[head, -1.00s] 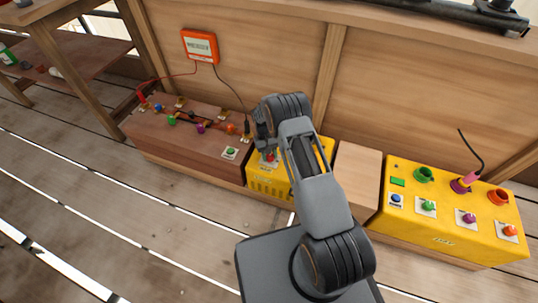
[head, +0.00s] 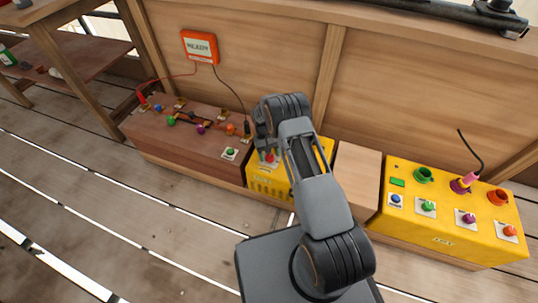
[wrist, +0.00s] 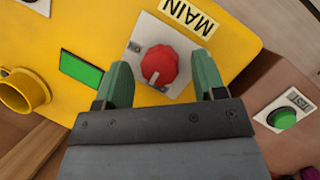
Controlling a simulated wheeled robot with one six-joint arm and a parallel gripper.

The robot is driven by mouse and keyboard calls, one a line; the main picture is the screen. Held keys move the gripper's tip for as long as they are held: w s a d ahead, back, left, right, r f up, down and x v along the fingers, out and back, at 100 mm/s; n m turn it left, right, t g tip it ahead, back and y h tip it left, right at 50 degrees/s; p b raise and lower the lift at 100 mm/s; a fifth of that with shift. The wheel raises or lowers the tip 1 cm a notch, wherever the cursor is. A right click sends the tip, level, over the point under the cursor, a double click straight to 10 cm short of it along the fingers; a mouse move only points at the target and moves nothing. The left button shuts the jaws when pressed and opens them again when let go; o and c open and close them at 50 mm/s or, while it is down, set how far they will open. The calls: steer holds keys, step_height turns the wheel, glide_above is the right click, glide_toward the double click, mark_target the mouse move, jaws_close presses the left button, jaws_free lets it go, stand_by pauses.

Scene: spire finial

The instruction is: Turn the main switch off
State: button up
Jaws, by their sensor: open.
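The main switch is a red round knob (wrist: 161,66) on a white plate, beside a label reading MAIN (wrist: 187,17), on a yellow box. A pale pointer mark on the knob points toward the lower part of the wrist view. The red knob also shows in the head view (head: 269,158), partly beside my arm. My gripper (wrist: 162,80) is open, its two green fingers on either side of the knob in the wrist view, with gaps to it. Whether the fingertips reach down to knob height cannot be told.
A brown box (head: 185,140) with coloured knobs and a green TEST button (wrist: 284,118) stands left. An orange display (head: 200,46) hangs on the wall, wired to it. A yellow box (head: 450,235) with knobs and sockets stands right, past a plain wooden block (head: 352,180).

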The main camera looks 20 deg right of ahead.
steer(key=d+p+v, duration=0.1)
steer(key=p+v, duration=0.2)
steer(key=v, duration=1)
steer(key=shift+a+r, duration=0.2)
steer(key=shift+a, duration=0.3)
